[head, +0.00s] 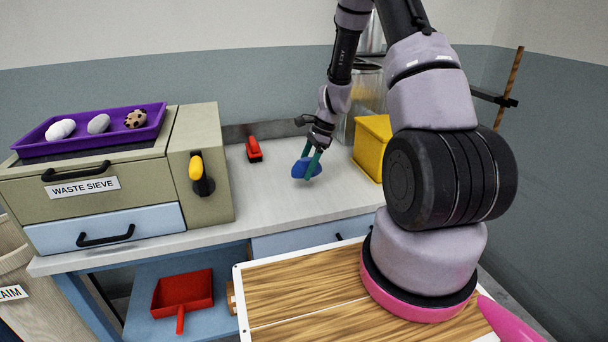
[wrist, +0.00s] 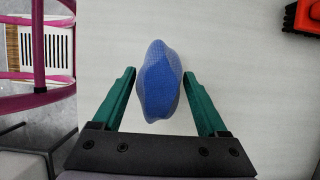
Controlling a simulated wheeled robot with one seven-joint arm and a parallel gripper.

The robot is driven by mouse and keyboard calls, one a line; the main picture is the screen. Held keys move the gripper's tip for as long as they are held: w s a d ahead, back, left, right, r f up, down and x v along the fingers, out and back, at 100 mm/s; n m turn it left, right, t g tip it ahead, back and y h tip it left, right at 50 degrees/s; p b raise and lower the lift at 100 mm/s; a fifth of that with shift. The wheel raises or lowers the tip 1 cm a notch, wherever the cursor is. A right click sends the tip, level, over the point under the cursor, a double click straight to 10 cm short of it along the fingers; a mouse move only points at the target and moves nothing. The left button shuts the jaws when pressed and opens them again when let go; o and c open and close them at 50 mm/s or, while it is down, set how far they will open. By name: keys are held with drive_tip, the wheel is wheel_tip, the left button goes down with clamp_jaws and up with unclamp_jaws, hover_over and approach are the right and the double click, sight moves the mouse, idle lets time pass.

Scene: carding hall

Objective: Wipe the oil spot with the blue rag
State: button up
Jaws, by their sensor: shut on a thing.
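The blue rag (head: 301,170) is between the green fingers of my gripper (head: 309,163), at or just above the pale worktop (head: 262,196). In the wrist view the rag (wrist: 160,85) is a bunched, rounded lump. My gripper (wrist: 160,75) is shut on it there, one finger on each side. I cannot tell whether the rag touches the worktop. No oil spot shows in either view; the surface under the rag is hidden.
A red brush (head: 254,149) lies behind and left of the rag. A yellow bin (head: 373,147) stands to the right. The waste sieve cabinet (head: 207,150), bearing a purple tray (head: 76,143), is at left. A red dustpan (head: 183,292) sits below. The worktop's front middle is clear.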

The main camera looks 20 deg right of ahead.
sight(305, 159)
drive_tip(key=shift+r, duration=1.75)
drive_tip(key=shift+s, duration=0.1)
